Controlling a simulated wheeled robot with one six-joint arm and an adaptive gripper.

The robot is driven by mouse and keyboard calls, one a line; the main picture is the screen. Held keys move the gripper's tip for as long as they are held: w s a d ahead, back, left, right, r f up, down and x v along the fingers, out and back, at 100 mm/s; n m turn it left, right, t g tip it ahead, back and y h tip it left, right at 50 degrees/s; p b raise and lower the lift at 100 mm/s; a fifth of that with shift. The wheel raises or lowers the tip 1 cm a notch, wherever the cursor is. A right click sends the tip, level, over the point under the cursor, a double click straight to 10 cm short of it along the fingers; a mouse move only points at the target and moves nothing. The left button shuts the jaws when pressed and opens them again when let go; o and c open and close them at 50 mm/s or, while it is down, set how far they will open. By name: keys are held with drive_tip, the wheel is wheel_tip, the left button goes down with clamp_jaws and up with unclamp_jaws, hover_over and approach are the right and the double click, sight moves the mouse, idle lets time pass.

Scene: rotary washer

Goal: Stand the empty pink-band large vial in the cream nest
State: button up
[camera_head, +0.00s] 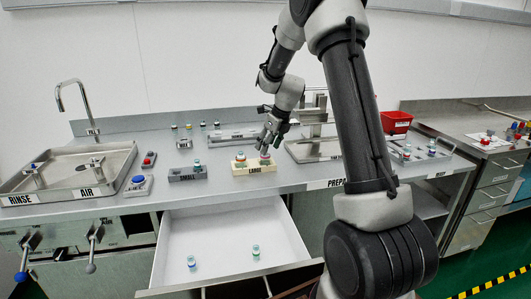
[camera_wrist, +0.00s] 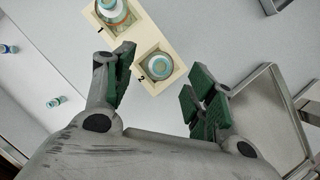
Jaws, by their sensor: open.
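The cream nest (camera_head: 250,170), marked LARGE, sits on the counter near its front edge. It also shows in the wrist view (camera_wrist: 137,38), with places numbered 1 and 2. A vial with a pinkish band (camera_head: 264,159) stands in its right place. From above in the wrist view, that vial (camera_wrist: 160,67) appears upright in place 2, and its band cannot be made out. Another vial (camera_head: 240,159), with an orange-looking band in the wrist view (camera_wrist: 112,10), stands in place 1. My gripper (camera_head: 269,139) is open above place 2, its fingers apart on either side of the vial.
An open drawer (camera_head: 222,238) below has two small vials. A sink (camera_head: 70,172) is far left; a metal tray (camera_head: 315,148) and red bin (camera_head: 396,122) are right.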

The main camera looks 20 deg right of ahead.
drive_tip(key=s+a+r+n, duration=0.1)
drive_tip(key=s+r+n, duration=0.6)
drive_tip(key=s+r, duration=0.45)
drive_tip(key=s+a+r+n+h, duration=0.1)
drive_tip(key=s+n, duration=1.1)
drive_tip(key=s, duration=0.2)
drive_tip(key=s+a+r+n, duration=0.1)
drive_tip(key=s+r+n, duration=0.1)
drive_tip(key=s+n, duration=1)
drive_tip(key=shift+s+a+r+h, duration=0.3)
drive_tip(key=shift+s+h, duration=0.1)
drive_tip(key=shift+s, duration=0.7)
